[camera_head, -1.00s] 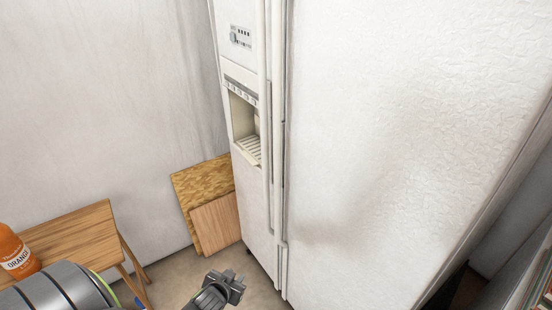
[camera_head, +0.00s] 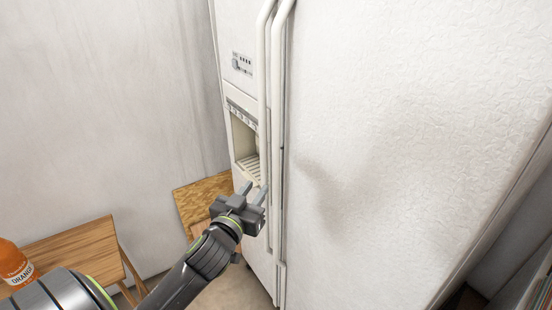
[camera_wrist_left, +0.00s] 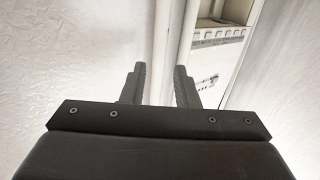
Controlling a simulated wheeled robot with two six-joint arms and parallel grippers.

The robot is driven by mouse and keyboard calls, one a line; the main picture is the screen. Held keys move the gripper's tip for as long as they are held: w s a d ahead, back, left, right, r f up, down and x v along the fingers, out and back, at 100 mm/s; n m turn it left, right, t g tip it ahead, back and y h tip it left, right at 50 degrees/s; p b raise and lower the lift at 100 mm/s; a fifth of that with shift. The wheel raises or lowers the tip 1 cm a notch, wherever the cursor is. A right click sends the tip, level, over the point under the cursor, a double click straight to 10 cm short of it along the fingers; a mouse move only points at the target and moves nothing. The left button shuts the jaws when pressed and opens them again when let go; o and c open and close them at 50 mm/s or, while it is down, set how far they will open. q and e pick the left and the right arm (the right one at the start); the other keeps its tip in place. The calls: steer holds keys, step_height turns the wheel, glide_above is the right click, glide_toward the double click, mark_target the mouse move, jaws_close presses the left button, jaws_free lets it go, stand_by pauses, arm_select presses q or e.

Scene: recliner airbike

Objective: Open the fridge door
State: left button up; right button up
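The white fridge has a wide right door (camera_head: 400,150) and a narrow left door (camera_head: 237,20) with a dispenser (camera_head: 245,145); both look shut. Two long vertical handles, the left handle (camera_head: 262,60) and the right handle (camera_head: 279,80), run side by side at the seam. My left gripper (camera_head: 254,191) is open and empty, just left of the handles and below the dispenser. In the left wrist view its fingers (camera_wrist_left: 160,68) are spread, with a white handle bar (camera_wrist_left: 162,35) showing beyond the gap. I see no contact. My right gripper is out of view.
A wooden table (camera_head: 75,250) with an orange bottle (camera_head: 13,262) stands at lower left, beside my left arm. Wooden boards (camera_head: 200,195) lean by the wall behind the gripper. Open space lies in front of the right door.

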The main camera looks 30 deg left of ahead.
mark_target(275, 163)
arm_select(q)
steer(key=w+p, duration=0.1)
steer(key=w, duration=0.3)
steer(key=w+a+p, duration=0.1)
steer(key=w, duration=0.3)
steer(key=w+a, duration=0.1)
steer(key=w, duration=0.3)
steer(key=shift+w+a+p, duration=0.2)
steer(key=shift+w+p, duration=0.1)
steer(key=shift+p, duration=0.1)
steer(key=shift+w+a, duration=0.1)
steer(key=shift+w, duration=0.45)
steer(key=shift+f, duration=0.1)
jaws_close()
